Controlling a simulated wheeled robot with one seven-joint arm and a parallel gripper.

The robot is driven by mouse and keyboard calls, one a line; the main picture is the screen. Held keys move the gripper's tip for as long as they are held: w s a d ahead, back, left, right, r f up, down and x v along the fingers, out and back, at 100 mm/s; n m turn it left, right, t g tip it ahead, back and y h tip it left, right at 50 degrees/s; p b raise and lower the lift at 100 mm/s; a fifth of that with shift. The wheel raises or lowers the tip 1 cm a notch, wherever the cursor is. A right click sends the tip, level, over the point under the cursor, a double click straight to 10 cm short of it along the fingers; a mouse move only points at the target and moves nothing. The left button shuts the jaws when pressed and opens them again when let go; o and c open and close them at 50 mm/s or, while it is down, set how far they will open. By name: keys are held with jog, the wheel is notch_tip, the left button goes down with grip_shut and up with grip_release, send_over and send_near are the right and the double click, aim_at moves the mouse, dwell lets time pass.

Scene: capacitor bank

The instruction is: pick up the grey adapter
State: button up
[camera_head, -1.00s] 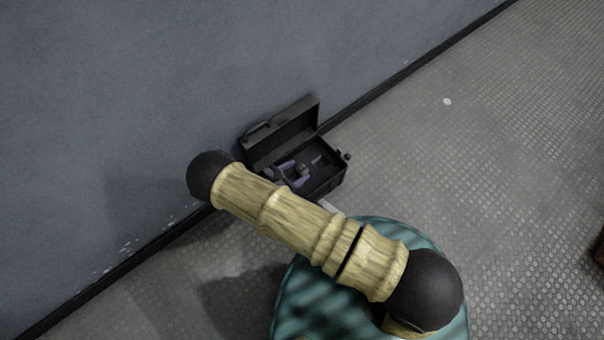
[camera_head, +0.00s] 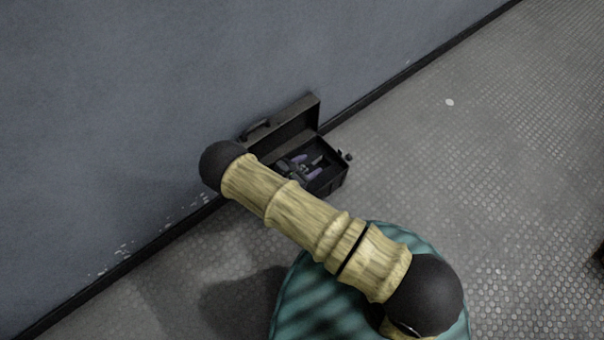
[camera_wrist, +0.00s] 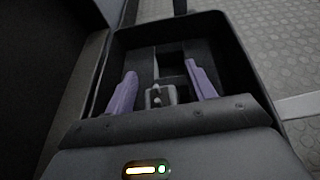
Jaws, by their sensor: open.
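The grey adapter (camera_wrist: 159,95) shows in the wrist view as a small, light grey, blocky piece inside an open black case (camera_wrist: 232,62). My gripper (camera_wrist: 160,70) is open, with one purple finger on each side of the adapter. I see gaps between the fingers and the adapter, and cannot tell how far below the fingertips it lies. In the head view my gripper (camera_head: 306,166) is over the case (camera_head: 328,183), partly hidden by my arm. I cannot make out the adapter for certain there.
The case's lid (camera_head: 283,130) stands open against the grey wall (camera_head: 180,70). Raised dark dividers (camera_wrist: 170,57) show inside the case. The floor (camera_head: 480,190) to the right is clear apart from a small white spot (camera_head: 449,102).

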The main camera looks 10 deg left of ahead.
jog(key=c, duration=1.1)
notch_tip(320, 180, up, 10)
jog(key=p, duration=0.6)
